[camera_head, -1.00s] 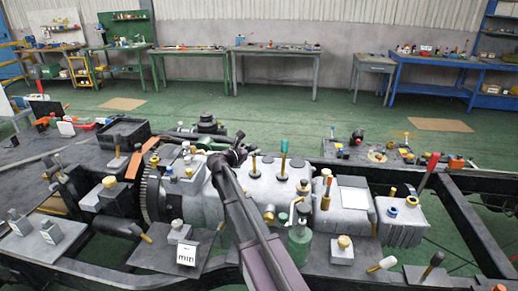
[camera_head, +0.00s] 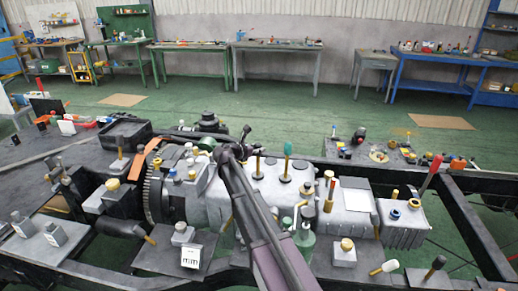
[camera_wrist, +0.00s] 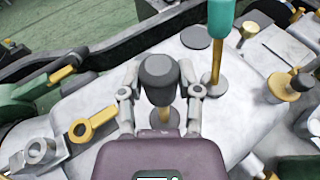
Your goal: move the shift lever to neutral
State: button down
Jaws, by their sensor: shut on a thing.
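A lever with a dark grey knob (camera_wrist: 159,75) and a brass stem stands on the pale grey gearbox housing (camera_wrist: 120,160) in the wrist view. The lever's foot is partly hidden by my gripper body. A second lever with a teal handle (camera_wrist: 221,16) stands upright to the right, apart from my fingers. It also shows in the head view (camera_head: 288,149), right of my gripper (camera_head: 238,143). My arm hides part of the housing there.
A red-handled lever (camera_head: 432,174) stands at the right of the chassis. A toothed ring (camera_head: 154,190) lies left of the housing. Brass-capped fittings (camera_head: 346,245) crowd the front. Open green floor (camera_head: 250,100) lies behind, with workbenches by the wall.

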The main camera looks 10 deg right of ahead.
jog(key=shift+c, duration=1.8)
grip_release()
jog(key=shift+s+d, duration=0.2)
jog(key=shift+s, duration=0.05)
jog(key=shift+o, duration=0.3)
jog(key=shift+a, duration=0.2)
jog(key=shift+w+r, duration=0.1)
jog(key=shift+r, duration=0.05)
